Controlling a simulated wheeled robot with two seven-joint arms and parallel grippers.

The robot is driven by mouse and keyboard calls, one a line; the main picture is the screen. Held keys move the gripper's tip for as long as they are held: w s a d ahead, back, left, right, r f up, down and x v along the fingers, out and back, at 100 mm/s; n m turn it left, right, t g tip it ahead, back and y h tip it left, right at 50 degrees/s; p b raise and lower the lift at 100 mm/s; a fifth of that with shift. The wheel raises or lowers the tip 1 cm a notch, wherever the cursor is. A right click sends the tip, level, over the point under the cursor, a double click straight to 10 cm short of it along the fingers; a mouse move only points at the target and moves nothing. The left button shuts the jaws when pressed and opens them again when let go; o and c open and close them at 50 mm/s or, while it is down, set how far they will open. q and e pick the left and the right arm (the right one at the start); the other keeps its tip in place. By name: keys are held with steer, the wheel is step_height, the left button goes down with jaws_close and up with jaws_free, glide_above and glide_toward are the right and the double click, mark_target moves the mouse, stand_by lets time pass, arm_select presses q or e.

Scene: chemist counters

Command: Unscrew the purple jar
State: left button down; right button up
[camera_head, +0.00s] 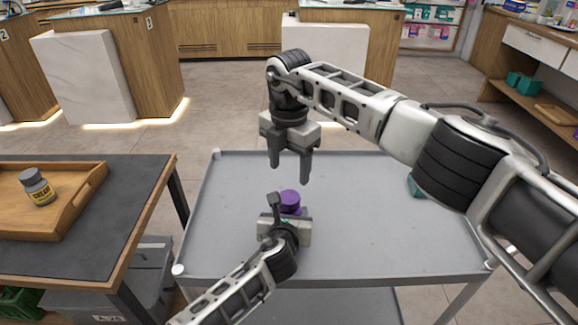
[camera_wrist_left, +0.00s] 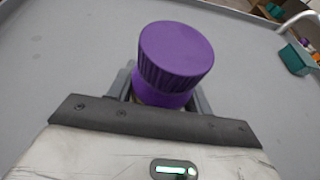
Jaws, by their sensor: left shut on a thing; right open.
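The purple jar (camera_head: 290,202) stands on the grey cart top, with its ridged purple lid on it. It fills the middle of the left wrist view (camera_wrist_left: 175,58). My left gripper (camera_head: 281,208) is shut around the jar's body below the lid; it also shows in the left wrist view (camera_wrist_left: 158,88), where its front edge hides the jar's lower part. My right gripper (camera_head: 290,168) is open and empty, pointing down above and a little behind the jar, apart from it.
The grey cart top (camera_head: 380,235) is mostly clear around the jar. A teal container (camera_head: 415,187) sits at its right, partly behind my right arm.

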mark_target(289, 197)
steer(key=shift+f+m, duration=0.1)
steer(key=shift+m, duration=0.3)
steer(key=shift+f, duration=0.3)
step_height(289, 197, down, 7)
steer(key=shift+f, duration=0.15)
steer(key=c, duration=1)
steer(key=n, duration=0.2)
steer(key=shift+n, duration=0.4)
steer(key=n, duration=0.9)
steer(key=shift+n, duration=0.4)
steer(key=n, duration=0.4)
